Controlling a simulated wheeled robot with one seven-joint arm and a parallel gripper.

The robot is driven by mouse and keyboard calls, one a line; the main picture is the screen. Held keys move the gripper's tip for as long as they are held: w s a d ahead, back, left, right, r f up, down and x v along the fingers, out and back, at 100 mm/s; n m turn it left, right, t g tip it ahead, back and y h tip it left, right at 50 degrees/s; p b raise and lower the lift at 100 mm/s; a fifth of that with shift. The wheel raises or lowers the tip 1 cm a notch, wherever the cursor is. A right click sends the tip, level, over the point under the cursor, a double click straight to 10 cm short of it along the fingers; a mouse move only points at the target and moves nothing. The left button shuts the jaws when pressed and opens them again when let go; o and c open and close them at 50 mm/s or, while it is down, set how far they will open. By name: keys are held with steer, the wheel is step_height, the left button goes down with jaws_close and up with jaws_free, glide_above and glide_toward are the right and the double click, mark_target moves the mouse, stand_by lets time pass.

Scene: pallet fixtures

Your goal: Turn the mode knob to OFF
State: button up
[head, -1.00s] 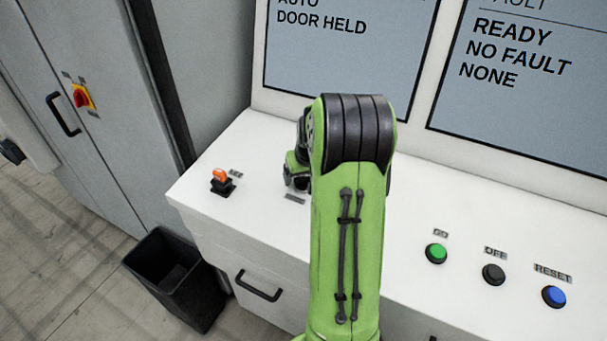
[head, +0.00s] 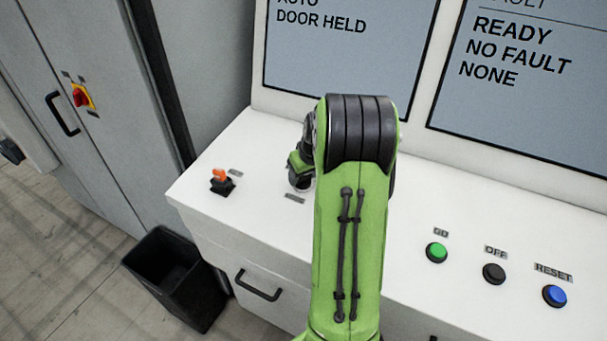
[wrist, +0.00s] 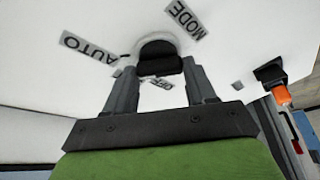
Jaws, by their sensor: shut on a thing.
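The mode knob (wrist: 158,52) is black, on the white console top, in the wrist view. My gripper (wrist: 160,68) has one finger on each side of it and is shut on it. The AUTO label (wrist: 88,47) lies left of the knob and the MODE label (wrist: 185,20) upper right. The small OFF label (wrist: 159,83) shows between my fingers, below the knob. The knob's pointer cannot be made out. In the head view my arm hides the knob, and only part of my wrist shows beside the arm.
An orange-handled switch (head: 221,180) stands left on the console (head: 262,150). Green (head: 436,252), black (head: 494,273) and blue (head: 554,295) buttons are at the right. Screens (head: 345,50) rise behind; the left one reads DOOR HELD. A black bin (head: 175,280) stands on the floor.

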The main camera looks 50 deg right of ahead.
steer(key=n+y, duration=0.1)
steer(key=n, duration=0.2)
steer(key=shift+d+n, duration=0.15)
steer(key=shift+n, duration=0.25)
steer(key=n+y+p, duration=0.1)
steer(key=n+y, duration=0.1)
steer(key=n, duration=0.2)
steer(key=shift+d+n, duration=0.1)
steer(key=shift+n, duration=0.2)
steer(key=n+p, duration=0.1)
steer(key=n, duration=0.1)
steer(key=n+g+y+p, duration=0.1)
steer(key=n, duration=0.1)
steer(key=shift+d+r+y, duration=0.1)
steer(key=shift+y, duration=0.2)
steer(key=shift+w+n+g+y+p, duration=0.15)
steer(key=shift+n+g+y+p, duration=0.25)
steer(key=shift+n+p, duration=1)
steer(key=shift+n, duration=0.5)
steer(key=o, duration=1)
steer(key=shift+o, duration=0.2)
